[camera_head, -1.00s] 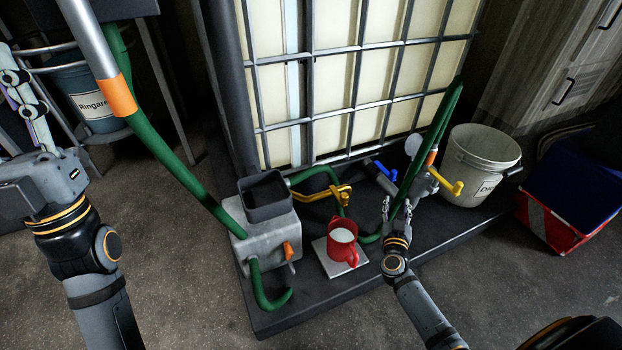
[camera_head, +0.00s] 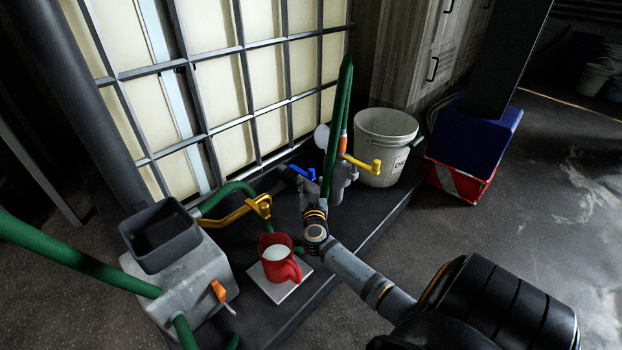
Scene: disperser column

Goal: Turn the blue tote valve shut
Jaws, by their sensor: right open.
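The blue tote valve handle (camera_head: 301,172) shows at the foot of the caged tote (camera_head: 215,85), partly hidden by my right gripper. My right gripper (camera_head: 305,186) is open, its fingers up close to the blue handle. I cannot tell whether they touch it. The valve body below the handle is mostly hidden by the gripper. My left gripper is out of view.
A red jug (camera_head: 279,266) with white contents stands on a pale plate (camera_head: 283,291), left of my right wrist. A yellow-handled valve (camera_head: 362,162), green hoses and a white bucket (camera_head: 384,147) are right of the gripper. A grey pump box (camera_head: 190,283) is at lower left.

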